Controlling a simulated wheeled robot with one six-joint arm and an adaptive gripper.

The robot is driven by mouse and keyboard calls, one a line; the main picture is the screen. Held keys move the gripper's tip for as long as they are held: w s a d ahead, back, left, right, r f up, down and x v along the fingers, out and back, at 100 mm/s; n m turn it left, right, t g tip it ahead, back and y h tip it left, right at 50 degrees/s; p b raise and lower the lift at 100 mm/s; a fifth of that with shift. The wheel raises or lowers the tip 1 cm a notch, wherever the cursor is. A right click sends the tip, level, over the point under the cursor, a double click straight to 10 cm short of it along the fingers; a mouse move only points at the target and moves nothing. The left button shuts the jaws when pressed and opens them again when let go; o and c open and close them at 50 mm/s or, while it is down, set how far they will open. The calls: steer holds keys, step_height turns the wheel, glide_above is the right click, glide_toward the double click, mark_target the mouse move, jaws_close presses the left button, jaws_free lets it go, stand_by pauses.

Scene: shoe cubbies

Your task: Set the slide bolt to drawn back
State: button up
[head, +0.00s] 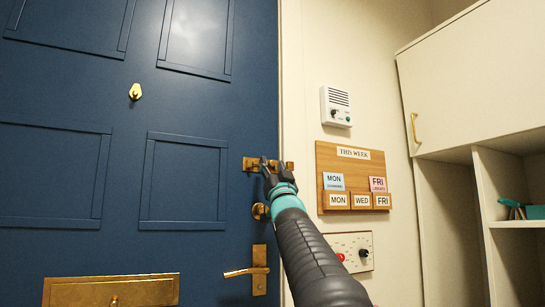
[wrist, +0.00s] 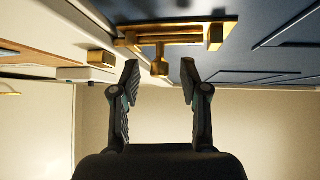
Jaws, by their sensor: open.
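The brass slide bolt (head: 250,163) is fixed near the right edge of the blue door, partly hidden behind my gripper (head: 267,168) in the head view. In the wrist view the bolt (wrist: 185,34) lies across the top, with its small knob (wrist: 160,68) sticking out toward me. My gripper (wrist: 160,78) is open, with one finger on each side of the knob and a visible gap on both sides. A brass keeper (head: 289,165) sits on the frame side; it also shows in the wrist view (wrist: 101,58).
Below the bolt are a round brass lock (head: 259,211), a door handle (head: 256,271) and a letter plate (head: 112,291). To the right, the wall holds an intercom (head: 336,106), a wooden week board (head: 353,178) and a switch panel (head: 350,250). White cubbies (head: 480,160) stand far right.

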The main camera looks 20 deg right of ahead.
steer(key=shift+p+x, duration=0.3)
steer(key=shift+x, duration=0.7)
jaws_close()
